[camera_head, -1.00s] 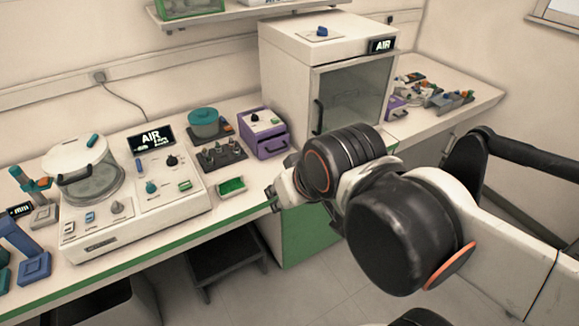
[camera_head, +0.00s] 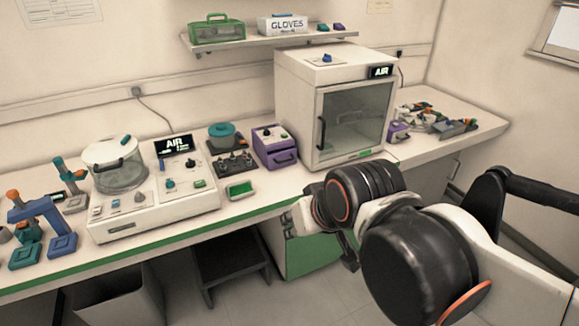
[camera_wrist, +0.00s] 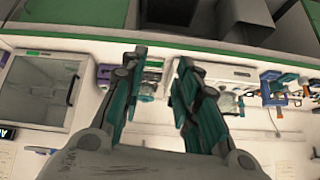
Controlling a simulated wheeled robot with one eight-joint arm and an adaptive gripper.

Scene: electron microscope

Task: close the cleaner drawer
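A small purple and white unit with a purple drawer front and dark handle (camera_head: 284,158) sits on the bench, left of the large white cabinet, in the head view. It seems to be the cleaner; I cannot tell whether its drawer is fully in. In the wrist view a small purple patch (camera_wrist: 103,75) shows left of my fingers, and may be part of this unit. My gripper (camera_wrist: 160,60) is open and empty, its two teal-padded fingers apart above the bench. In the head view my gripper is mostly hidden behind my arm, in front of the bench edge.
The white cabinet with a glass door (camera_head: 352,115) stands right of the purple unit. A green tray (camera_head: 240,190) lies near the front edge. A white console with a glass chamber (camera_head: 118,178) stands to the left. A wall shelf (camera_head: 260,42) hangs above.

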